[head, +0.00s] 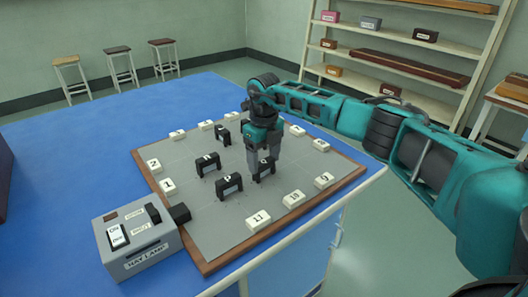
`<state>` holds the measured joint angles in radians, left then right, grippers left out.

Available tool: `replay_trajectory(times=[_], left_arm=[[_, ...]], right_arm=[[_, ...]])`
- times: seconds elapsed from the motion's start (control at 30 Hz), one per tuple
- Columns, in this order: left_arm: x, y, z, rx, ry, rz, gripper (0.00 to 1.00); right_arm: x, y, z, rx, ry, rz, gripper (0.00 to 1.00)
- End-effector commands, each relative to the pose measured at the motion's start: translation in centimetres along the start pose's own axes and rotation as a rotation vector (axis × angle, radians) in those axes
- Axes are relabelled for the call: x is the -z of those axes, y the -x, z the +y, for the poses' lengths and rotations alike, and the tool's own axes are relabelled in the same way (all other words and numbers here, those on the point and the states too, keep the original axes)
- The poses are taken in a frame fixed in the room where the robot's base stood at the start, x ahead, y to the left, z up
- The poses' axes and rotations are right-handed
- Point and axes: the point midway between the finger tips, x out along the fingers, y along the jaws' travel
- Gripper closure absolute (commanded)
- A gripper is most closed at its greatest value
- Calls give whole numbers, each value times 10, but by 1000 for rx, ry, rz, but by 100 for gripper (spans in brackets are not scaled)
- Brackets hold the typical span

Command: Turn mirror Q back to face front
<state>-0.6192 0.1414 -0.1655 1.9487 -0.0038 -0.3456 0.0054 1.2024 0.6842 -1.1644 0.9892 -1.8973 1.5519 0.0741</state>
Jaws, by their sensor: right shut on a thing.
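My right gripper (262,168) points down over the grey board (205,235) and is shut on a small black-framed mirror (267,173) standing there. The fingers hide much of that mirror, and its letter is too small to read for sure. Another black mirror (229,188) stands to its left and nearer the front. A third (208,166) stands farther left, and one more black mirror (221,135) stands toward the back. My left gripper is out of view.
White numbered or lettered blocks line the wood-edged board. A grey box labelled "RAY LAMP" (140,265) stands at its front left corner. A pale rail (290,238) runs along the front right. Shelves (370,60) and stools (120,65) stand at the back.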

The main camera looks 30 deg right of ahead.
Motion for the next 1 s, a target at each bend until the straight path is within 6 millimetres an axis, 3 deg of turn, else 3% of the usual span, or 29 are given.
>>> replay_trajectory(times=[0.3, 0.77, 0.8, 1.0], left_arm=[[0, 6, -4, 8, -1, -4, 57], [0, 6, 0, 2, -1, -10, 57], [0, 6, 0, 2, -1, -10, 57], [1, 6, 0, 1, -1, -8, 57]], right_arm=[[-1, 2, 0, -1, -101, -4, 60], [-1, 1, 0, -1, -117, -5, 60], [-1, 1, 0, 0, -117, -5, 28], [-1, 1, 0, 0, -115, -3, 9]])
